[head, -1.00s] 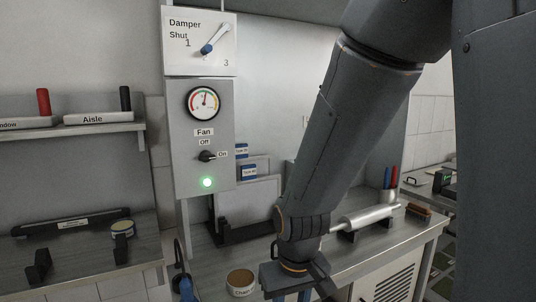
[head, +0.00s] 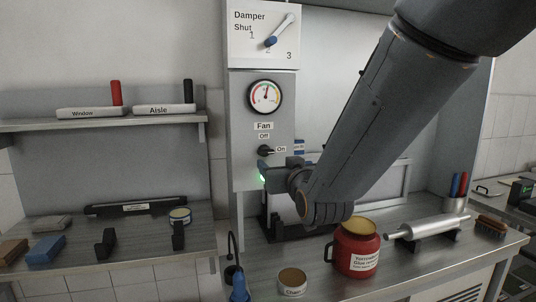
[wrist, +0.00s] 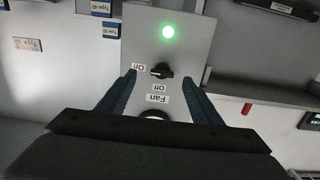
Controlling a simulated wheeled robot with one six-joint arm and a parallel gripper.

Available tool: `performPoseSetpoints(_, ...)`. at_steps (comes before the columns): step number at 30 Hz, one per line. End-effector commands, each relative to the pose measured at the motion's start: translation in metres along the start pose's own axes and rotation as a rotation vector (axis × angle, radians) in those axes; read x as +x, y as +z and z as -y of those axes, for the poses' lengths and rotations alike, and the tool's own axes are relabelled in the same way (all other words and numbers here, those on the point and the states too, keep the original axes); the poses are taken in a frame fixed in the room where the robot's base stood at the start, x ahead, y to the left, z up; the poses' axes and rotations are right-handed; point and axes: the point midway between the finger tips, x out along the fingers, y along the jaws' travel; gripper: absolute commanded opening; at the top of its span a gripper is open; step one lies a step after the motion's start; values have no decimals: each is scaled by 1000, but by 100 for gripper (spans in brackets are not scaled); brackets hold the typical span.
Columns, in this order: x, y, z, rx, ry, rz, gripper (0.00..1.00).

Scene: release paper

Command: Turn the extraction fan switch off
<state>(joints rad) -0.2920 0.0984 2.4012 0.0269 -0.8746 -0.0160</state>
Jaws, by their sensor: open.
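The fan switch is a black rotary knob (head: 265,150) on a grey wall panel (head: 243,110), under the labels Fan and Off. Its pointer is toward the On label at its right. A green lamp (wrist: 168,32) is lit on the panel; in the head view it is partly hidden by my gripper. My gripper (head: 266,176) is at the panel, just below the knob in the head view. In the wrist view, which shows the panel upside down, the knob (wrist: 160,71) lies between the two open fingers. I cannot tell whether they touch it.
A gauge (head: 265,97) is above the knob, with a damper lever (head: 279,30) higher up. A red glue pot (head: 357,250), a roller (head: 428,227) and a small tin (head: 292,281) stand on the bench below. A shelf (head: 100,121) is at the left.

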Motion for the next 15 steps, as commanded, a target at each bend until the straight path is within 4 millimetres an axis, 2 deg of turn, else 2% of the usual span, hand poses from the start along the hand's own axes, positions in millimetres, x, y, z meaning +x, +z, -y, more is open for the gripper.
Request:
performPoseSetpoints(4, 5, -15, 6, 0, -9, -55, 59)
performPoseSetpoints(8, 16, -16, 7, 0, -9, -56, 59)
performPoseSetpoints(15, 49, -18, 7, 0, -9, -53, 59)
